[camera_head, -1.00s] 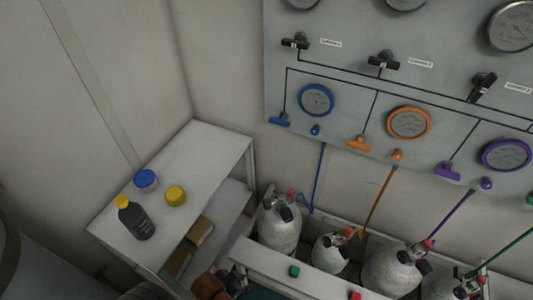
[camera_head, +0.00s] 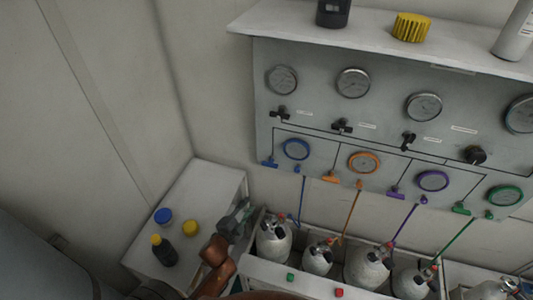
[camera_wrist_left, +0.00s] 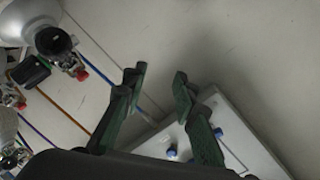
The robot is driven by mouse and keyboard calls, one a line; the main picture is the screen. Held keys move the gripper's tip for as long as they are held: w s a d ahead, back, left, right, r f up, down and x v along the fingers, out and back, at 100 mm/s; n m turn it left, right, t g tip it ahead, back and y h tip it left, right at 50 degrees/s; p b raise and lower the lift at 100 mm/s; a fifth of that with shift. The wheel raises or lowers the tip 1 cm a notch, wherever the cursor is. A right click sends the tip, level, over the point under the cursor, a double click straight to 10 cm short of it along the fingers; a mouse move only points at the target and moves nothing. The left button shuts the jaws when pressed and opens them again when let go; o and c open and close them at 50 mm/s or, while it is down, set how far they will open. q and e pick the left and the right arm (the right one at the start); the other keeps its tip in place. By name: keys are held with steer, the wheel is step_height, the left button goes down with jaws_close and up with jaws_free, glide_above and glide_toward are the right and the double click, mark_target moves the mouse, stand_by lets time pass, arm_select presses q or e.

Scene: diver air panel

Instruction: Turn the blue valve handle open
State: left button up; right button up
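The blue valve handle (camera_head: 269,163) is a small T-shaped lever on the lower left of the grey wall panel (camera_head: 330,115), left of the blue-rimmed gauge (camera_head: 296,149). A small blue knob (camera_head: 297,169) sits below that gauge. My left gripper (camera_head: 240,212) is below and left of the handle, apart from it, between the side shelf and the cylinders. In the left wrist view the gripper (camera_wrist_left: 160,85) has its two green fingers spread with nothing between them. Blue parts (camera_wrist_left: 218,133) on a pale surface show beyond the right finger; I cannot tell which they are. My right gripper is not in view.
Orange, purple and green handles continue along the panel. Several white cylinders (camera_head: 273,240) stand in a trough (camera_head: 275,275) below, with coloured hoses rising to the panel. A side shelf (camera_head: 205,190) holds a dark bottle (camera_head: 164,252) and blue and yellow lidded items. A shelf overhangs the panel.

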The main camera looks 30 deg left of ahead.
mark_target(268, 166)
arm_select(q)
steer(key=w+d+r+m+t+h+p, duration=0.1)
steer(key=w+r+m+t+h+p, duration=0.15)
steer(key=r+m+p, duration=0.4)
steer(key=w+d+r+m+t+h+p, duration=0.1)
steer(key=w+r+m+h+p, duration=0.15)
steer(key=r, duration=0.75)
steer(key=shift+g, duration=0.25)
steer(key=w, duration=0.5)
steer(key=w+d, duration=0.1)
steer(key=w, duration=0.1)
steer(key=shift+w+f+b, duration=0.25)
steer(key=shift+f+b, duration=0.05)
steer(key=shift+b, duration=0.1)
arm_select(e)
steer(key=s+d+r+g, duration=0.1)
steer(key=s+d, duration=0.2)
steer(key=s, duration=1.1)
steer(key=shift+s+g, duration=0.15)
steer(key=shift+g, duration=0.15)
arm_select(q)
steer(key=shift+c, duration=0.2)
jaws_close()
